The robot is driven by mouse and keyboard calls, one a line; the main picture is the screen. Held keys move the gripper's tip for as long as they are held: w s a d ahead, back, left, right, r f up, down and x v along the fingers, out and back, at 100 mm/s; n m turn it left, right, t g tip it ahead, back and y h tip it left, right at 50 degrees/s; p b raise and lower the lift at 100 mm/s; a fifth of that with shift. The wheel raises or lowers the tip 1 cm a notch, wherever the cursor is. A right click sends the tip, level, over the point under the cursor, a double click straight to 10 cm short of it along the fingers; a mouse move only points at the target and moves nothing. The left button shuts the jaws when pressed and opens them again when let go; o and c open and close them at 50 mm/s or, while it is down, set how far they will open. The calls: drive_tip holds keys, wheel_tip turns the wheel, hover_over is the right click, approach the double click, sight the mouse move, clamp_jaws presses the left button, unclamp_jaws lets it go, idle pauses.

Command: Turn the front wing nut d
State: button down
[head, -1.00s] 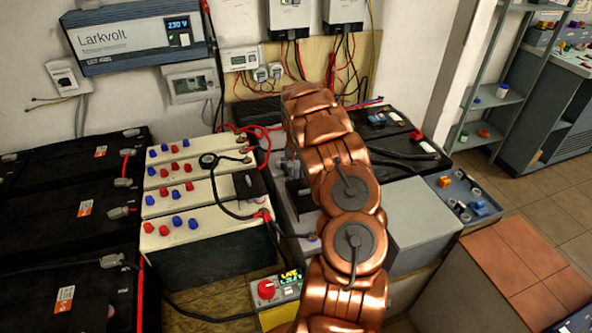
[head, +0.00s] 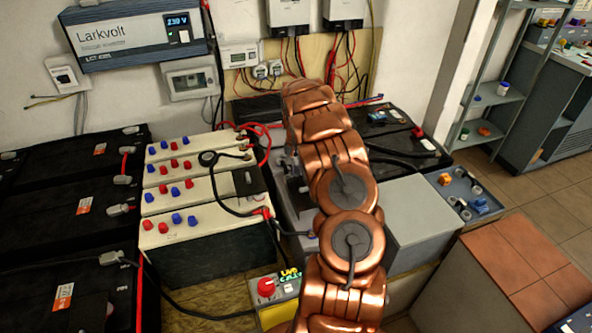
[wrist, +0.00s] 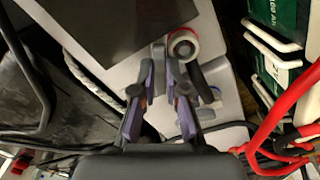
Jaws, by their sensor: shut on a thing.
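In the wrist view my gripper (wrist: 160,64) has its two purple fingers closed in on a small grey upright piece (wrist: 158,72). It appears to be part of the wing nut, but its shape is mostly hidden between the fingers, and I cannot tell which nut it is by letter. The fingers are over a light grey battery top (wrist: 98,70). A red and white ring-shaped part (wrist: 183,44) and a dark grey curved piece (wrist: 198,82) are close beside the right finger. In the head view my copper arm hides most of the gripper and the nut.
Red cables (wrist: 285,118) and green batteries (wrist: 288,20) lie to the right in the wrist view. In the head view, white-topped batteries (head: 195,207) with red and blue caps stand left of my arm. A yellow meter (head: 281,306) is in front, and a grey box (head: 420,215) is right.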

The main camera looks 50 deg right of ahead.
drive_tip(key=shift+w+f+b, duration=0.1)
drive_tip(key=shift+f+b, duration=0.05)
drive_tip(key=shift+b, duration=0.2)
drive_tip(key=shift+f+m+b, duration=0.1)
drive_tip(key=shift+m+b, duration=0.6)
drive_tip(key=shift+b, duration=0.15)
drive_tip(key=m+b, duration=0.4)
drive_tip(key=m, duration=0.2)
drive_tip(key=shift+r+m+b, duration=0.2)
drive_tip(key=shift+m+b, duration=0.15)
drive_tip(key=shift+m, duration=0.05)
drive_tip(key=shift+m+b, duration=0.7)
drive_tip(key=shift+m, duration=1.2)
drive_tip(key=shift+r, duration=0.1)
drive_tip(key=c, duration=1.5)
unclamp_jaws()
